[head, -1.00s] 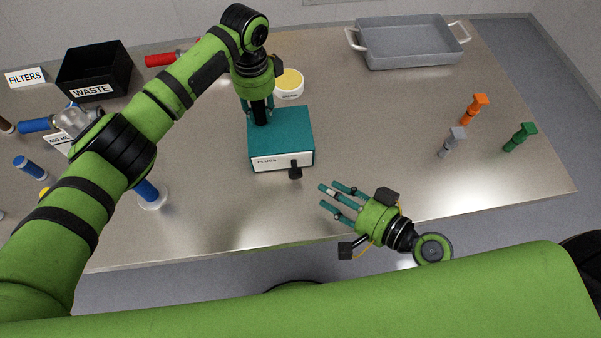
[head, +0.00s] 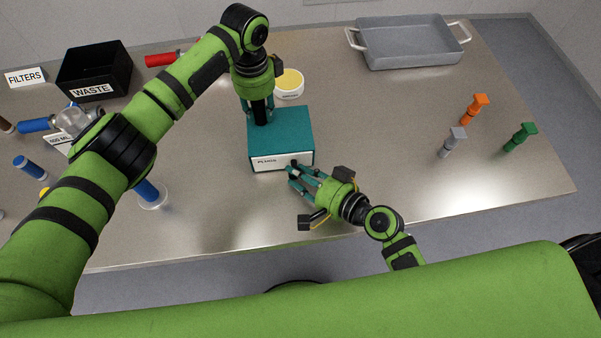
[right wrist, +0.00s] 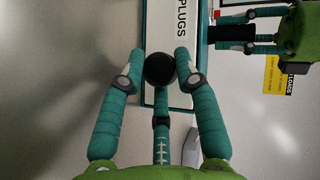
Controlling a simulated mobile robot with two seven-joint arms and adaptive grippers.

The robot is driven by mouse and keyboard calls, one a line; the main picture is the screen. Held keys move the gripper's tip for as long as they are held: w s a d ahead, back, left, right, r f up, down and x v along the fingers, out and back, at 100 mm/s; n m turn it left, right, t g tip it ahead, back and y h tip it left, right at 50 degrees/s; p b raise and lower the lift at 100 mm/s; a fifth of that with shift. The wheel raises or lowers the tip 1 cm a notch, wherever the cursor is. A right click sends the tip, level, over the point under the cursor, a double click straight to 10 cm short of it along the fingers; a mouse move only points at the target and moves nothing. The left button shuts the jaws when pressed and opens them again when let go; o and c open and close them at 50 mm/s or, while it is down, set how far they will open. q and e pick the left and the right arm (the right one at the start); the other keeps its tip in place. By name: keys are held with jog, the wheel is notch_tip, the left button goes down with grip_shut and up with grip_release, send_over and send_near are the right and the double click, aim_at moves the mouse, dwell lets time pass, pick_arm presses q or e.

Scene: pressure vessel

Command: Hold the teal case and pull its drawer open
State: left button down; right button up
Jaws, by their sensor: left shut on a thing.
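The teal case (head: 282,132) stands on the steel table, its white drawer front (head: 270,163) marked PLUGS facing me. My left gripper (head: 258,112) is shut on a black upright part at the case's rear top. My right gripper (head: 294,172) is at the drawer front, its fingers around the black knob (right wrist: 160,70). In the right wrist view, two fingertips flank the knob and a third lies below it. I cannot tell whether they press on it. The drawer looks closed. The left gripper's fingers also show in the right wrist view (right wrist: 235,38).
A round white tub with a yellow top (head: 289,83) stands just behind the case. A grey tray (head: 410,45) is at the back right. Grey, orange and green pegs (head: 520,137) stand at right. A black WASTE bin (head: 95,70) is at back left. Table front right is clear.

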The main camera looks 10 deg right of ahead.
jog(key=shift+r, duration=0.1)
grip_shut()
jog(key=s, duration=0.8)
jog(key=shift+s, duration=0.25)
jog(key=o, duration=0.7)
grip_release()
jog(key=shift+o, duration=0.2)
jog(key=v, duration=1.2)
jog(key=shift+a, duration=0.1)
